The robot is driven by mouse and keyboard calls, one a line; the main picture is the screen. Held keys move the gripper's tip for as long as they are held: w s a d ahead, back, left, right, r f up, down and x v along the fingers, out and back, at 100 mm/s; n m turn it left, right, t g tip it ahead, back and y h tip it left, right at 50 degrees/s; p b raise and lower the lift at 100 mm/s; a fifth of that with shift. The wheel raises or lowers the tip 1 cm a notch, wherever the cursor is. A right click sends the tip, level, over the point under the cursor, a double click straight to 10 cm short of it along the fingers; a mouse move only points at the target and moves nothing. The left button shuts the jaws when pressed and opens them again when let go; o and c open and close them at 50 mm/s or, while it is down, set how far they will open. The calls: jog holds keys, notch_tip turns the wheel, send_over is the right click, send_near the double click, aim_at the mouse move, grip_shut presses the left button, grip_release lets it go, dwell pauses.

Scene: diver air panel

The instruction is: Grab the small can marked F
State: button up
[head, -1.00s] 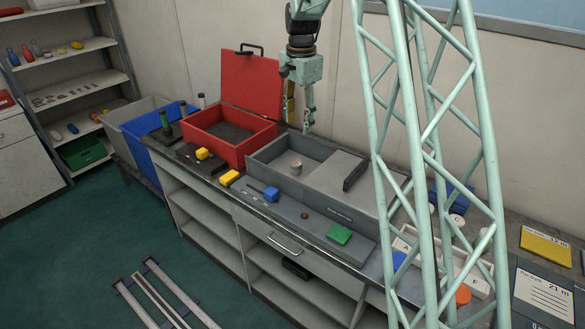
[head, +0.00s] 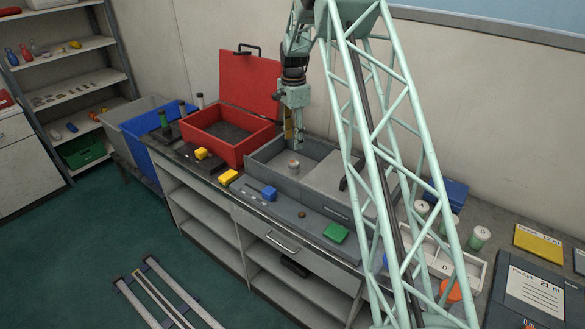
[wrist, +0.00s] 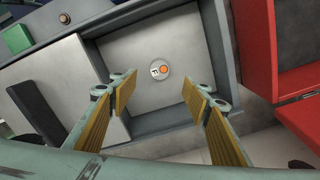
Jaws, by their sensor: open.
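A small pale can (head: 293,166) stands upright in the open left part of a grey bin (head: 272,154). In the wrist view, the can's round top (wrist: 160,70) shows an orange dot and a dark letter, turned sideways, that looks like F. My gripper (head: 295,145) is above the bin, over the can and not touching it. In the wrist view, my gripper's yellow-padded fingers (wrist: 158,92) are wide apart and empty, with the can between and just beyond their tips.
A red box (head: 235,150) with its lid up stands left of the bin. The bin's right part has a flat grey cover (head: 327,182) with a dark handle. Several lettered cans, such as one marked A (head: 421,207), stand at right, partly behind my lattice arm.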

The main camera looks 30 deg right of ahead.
aim_at(293, 162)
dwell(0.3)
jog(key=shift+f, duration=4.25)
jog(key=shift+f+p, duration=0.6)
jog(key=shift+f, duration=2)
jog(key=shift+c, duration=0.8)
jog(key=c, duration=0.9)
